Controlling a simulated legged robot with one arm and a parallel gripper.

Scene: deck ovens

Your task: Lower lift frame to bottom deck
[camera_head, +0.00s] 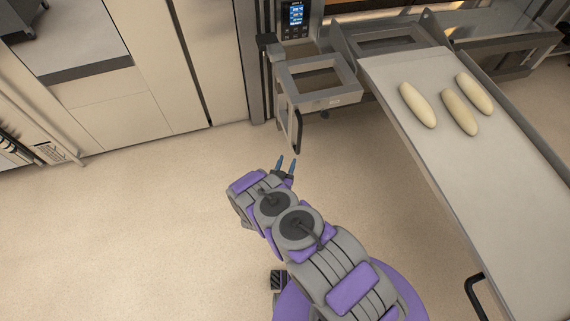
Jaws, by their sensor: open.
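The lift frame (287,85) is a grey metal frame with a square opening, standing beside a dark vertical rail at the top centre. A dark upright handle (298,131) hangs from its near side. My gripper (286,162) is open and empty, with its two blue-tipped fingers pointing up the picture towards the handle. In the picture the fingertips lie just below the handle and look apart from it. The bottom deck cannot be made out clearly from this angle.
A long pale loader board (480,160) with several dough loaves (460,112) slopes along the right side, with a black handle (475,297) near its lower end. A lit control panel (295,15) is above the frame. Cream cabinets (145,100) stand upper left. The floor at left is clear.

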